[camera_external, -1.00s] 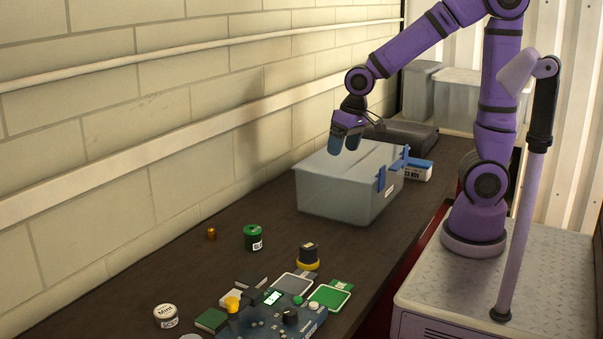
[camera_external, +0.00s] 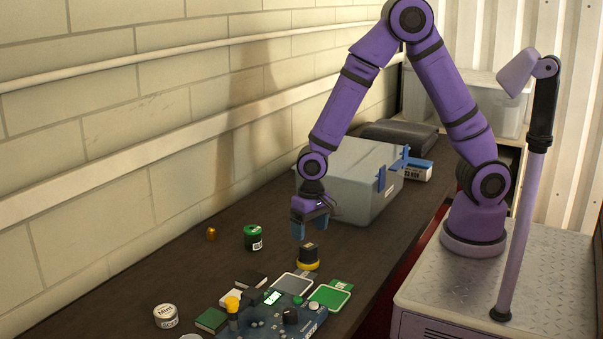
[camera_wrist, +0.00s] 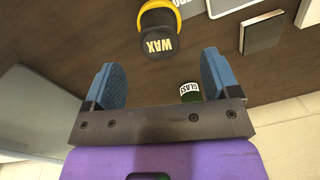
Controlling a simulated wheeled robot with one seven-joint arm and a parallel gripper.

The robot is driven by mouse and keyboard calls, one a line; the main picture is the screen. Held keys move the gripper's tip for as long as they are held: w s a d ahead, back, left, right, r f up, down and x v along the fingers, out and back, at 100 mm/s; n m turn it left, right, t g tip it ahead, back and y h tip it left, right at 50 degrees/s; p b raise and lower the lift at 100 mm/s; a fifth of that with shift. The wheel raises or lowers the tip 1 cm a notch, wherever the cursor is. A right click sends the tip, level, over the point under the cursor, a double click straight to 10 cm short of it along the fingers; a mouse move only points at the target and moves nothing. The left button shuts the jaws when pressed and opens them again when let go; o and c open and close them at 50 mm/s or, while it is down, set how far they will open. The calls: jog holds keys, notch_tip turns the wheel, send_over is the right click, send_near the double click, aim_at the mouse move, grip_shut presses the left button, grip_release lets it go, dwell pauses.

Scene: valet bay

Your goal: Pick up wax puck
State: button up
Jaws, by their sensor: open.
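The wax puck (camera_external: 308,256) is black with a yellow base and stands on the dark bench. In the wrist view the wax puck (camera_wrist: 158,32) shows the word WAX on its black part and lies beyond the fingertips, about midway between them. My gripper (camera_external: 310,232) hangs above and just behind the puck in the external view. Its two blue fingers are apart and empty; the wrist view also shows my gripper (camera_wrist: 162,75) open. The puck is not between the fingers.
A green jar (camera_external: 253,238) and a small amber item (camera_external: 211,234) stand to the left. A circuit board with switches (camera_external: 285,312) and several cards lie in front. A grey lidded bin (camera_external: 345,205) is behind the gripper. A white tin (camera_external: 166,316) stands front left.

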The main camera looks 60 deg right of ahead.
aim_at(309, 245)
jog(key=shift+w+a+f, duration=0.1)
jog(key=shift+a+f, duration=0.05)
jog(key=shift+f, duration=3.7)
jog(key=c, duration=1)
